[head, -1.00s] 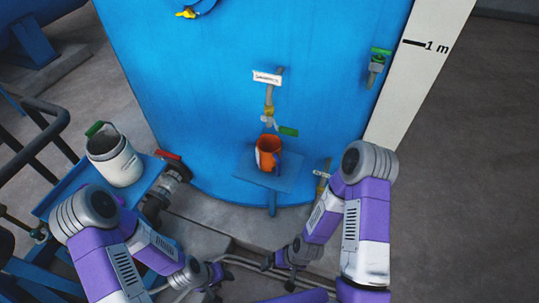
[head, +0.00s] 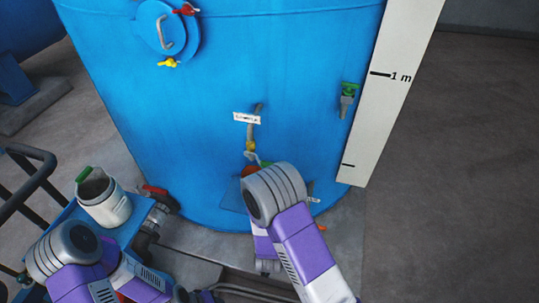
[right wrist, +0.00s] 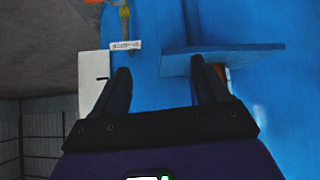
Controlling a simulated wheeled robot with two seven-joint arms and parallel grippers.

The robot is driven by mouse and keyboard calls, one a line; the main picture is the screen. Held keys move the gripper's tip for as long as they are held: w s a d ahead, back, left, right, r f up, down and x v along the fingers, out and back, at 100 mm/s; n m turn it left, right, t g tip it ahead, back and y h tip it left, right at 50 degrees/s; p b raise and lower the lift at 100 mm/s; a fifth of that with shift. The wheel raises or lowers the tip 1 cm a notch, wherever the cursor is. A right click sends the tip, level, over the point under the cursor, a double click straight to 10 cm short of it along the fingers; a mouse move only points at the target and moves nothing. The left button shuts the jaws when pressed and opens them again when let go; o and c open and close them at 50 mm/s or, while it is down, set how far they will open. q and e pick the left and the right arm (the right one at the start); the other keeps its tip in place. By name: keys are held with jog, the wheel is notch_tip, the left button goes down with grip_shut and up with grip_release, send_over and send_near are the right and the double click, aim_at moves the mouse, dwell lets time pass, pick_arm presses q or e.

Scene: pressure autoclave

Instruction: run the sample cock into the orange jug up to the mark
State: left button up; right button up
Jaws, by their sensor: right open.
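The orange jug (head: 249,171) stands on the small blue shelf (head: 232,198) at the tank, its rim just showing behind my right arm. The sample cock (head: 251,149), with a yellow body, comes down above it under a white label; part of its green handle (head: 265,164) shows. The jug's mark and contents are hidden. In the right wrist view, which looks upside down, my right gripper (right wrist: 163,84) is open and empty. The shelf (right wrist: 222,58) is ahead of its right finger, and a sliver of the orange jug (right wrist: 228,72) shows behind that finger. My left gripper is below the head view's edge.
A white can (head: 104,203) with a green handle stands on a blue stand at left, near a red-handled valve (head: 158,193). A green-handled valve (head: 348,96) is at the tank's right. A low labelled valve (right wrist: 125,18) is right of the shelf in the head view. The scale board (head: 385,90) stands beside the tank.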

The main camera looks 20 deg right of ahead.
jog(key=w+r+t+h+p, duration=0.25)
jog(key=w+r+t, duration=0.2)
jog(key=r, duration=0.75)
jog(key=m+t+h+p, duration=0.1)
jog(key=m+t+h, duration=0.1)
jog(key=h, duration=0.2)
send_near(270, 163)
jog(key=x, duration=0.3)
jog(key=shift+y, duration=0.25)
jog(key=x, duration=0.7)
jog(key=shift+d, duration=0.1)
